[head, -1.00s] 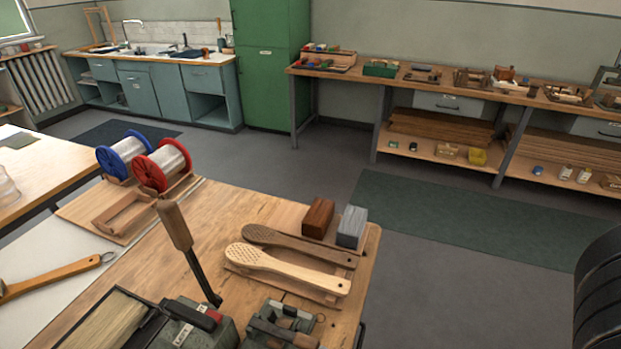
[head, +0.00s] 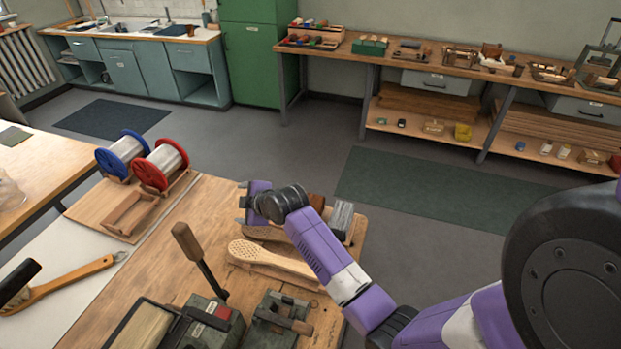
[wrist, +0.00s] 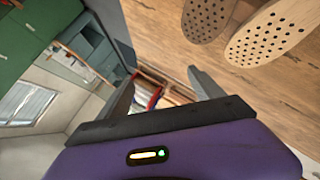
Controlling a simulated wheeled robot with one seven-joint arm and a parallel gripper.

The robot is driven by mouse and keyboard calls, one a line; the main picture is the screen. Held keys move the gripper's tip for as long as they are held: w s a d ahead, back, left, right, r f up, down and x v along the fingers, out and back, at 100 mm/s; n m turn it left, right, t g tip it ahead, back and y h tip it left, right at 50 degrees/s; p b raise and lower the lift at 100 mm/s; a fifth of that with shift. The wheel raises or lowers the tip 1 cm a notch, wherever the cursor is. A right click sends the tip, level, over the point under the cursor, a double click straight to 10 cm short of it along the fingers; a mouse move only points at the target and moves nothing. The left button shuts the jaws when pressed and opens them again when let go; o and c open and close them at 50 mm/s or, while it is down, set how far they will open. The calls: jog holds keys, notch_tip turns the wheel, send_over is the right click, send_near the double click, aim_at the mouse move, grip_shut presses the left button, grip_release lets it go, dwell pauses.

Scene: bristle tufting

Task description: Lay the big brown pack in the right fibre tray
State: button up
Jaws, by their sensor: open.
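A reddish-brown block (head: 317,202), likely the big brown pack, stands at the far right of the workbench, beside a grey block (head: 341,219). My arm hides most of it in the head view. My gripper (head: 241,203) is open and empty, to the left of the brown block, above the bench. In the wrist view the open jaws (wrist: 160,92) have nothing between them. A dark-rimmed tray (head: 124,318) with pale fibres is cut off at the bottom of the head view. I cannot tell which is the right fibre tray.
Perforated paddle brush bodies (head: 268,259) lie below my gripper. A lever (head: 200,260) rises from the green machine (head: 222,322). Blue (head: 122,155) and red (head: 161,166) wire spools stand at the back left. A long-handled brush (head: 75,272) lies left. Bare wood lies mid-bench.

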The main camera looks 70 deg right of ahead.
jog(key=s+d+n+g+y+p, duration=0.1)
jog(key=s+d+n+g, duration=0.2)
jog(key=s+d+n, duration=0.1)
jog(key=s+d+n+g+y+p, duration=0.1)
jog(key=s+d+n+g, duration=0.2)
jog(key=s, duration=0.3)
jog(key=s+d+n+g+y+p, duration=0.1)
jog(key=s+d+n+g, duration=0.2)
jog(key=s+d+n, duration=0.2)
jog(key=shift+d+r+g+y, duration=0.3)
jog(key=shift+d+r+g, duration=0.05)
jog(key=shift+r+g, duration=0.05)
jog(key=shift+s, duration=0.2)
notch_tip(320, 180, down, 11)
jog(key=b, duration=0.7)
jog(key=shift+r, duration=0.1)
jog(key=c, duration=1.3)
jog(key=shift+r, duration=0.1)
